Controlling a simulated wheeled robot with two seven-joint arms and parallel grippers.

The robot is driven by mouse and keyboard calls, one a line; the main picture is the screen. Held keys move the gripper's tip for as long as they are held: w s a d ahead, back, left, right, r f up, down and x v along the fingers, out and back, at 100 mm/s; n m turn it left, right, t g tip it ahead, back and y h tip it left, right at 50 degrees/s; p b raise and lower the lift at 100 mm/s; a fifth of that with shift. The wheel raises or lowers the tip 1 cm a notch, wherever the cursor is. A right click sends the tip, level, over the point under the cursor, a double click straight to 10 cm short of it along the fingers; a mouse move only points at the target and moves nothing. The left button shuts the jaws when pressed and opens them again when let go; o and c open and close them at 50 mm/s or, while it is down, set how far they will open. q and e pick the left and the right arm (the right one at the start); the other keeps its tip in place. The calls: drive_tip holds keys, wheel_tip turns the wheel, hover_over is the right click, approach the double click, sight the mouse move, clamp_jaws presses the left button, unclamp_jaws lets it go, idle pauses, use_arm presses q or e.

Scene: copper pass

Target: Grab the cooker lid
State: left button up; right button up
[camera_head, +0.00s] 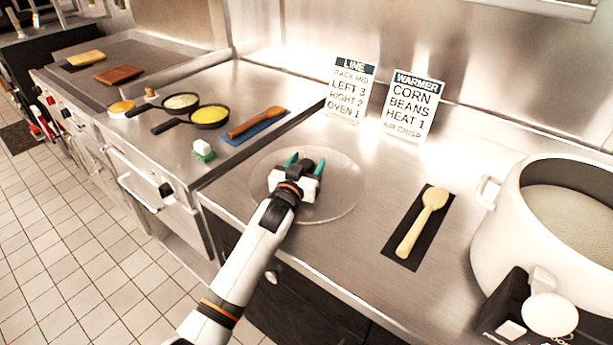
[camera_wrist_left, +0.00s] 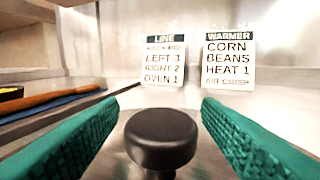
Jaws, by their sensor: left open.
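The cooker lid (camera_head: 343,190) is a clear, round glass disc lying on the steel counter in the head view. Its round black knob (camera_wrist_left: 161,138) stands up in the middle of the left wrist view. My left gripper (camera_head: 306,163) is over the lid, its green fingers open. In the wrist view the knob is between and slightly below the two fingers, with a gap on each side. The large white cooker (camera_head: 505,235) stands open at the right, with pale contents inside. My right gripper is not in view.
A wooden spoon (camera_head: 422,222) lies on a black mat (camera_head: 398,248) between lid and cooker. Two signs, LINE (camera_head: 350,88) and WARMER (camera_head: 411,106), stand behind the lid.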

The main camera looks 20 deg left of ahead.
use_arm(q)
drive_tip(key=shift+w+d+f, duration=0.1)
drive_tip(key=shift+w, duration=0.8)
drive_tip(key=shift+s, duration=0.1)
drive_tip(key=c, duration=1.3)
clamp_jaws()
drive_tip(key=shift+r, duration=0.2)
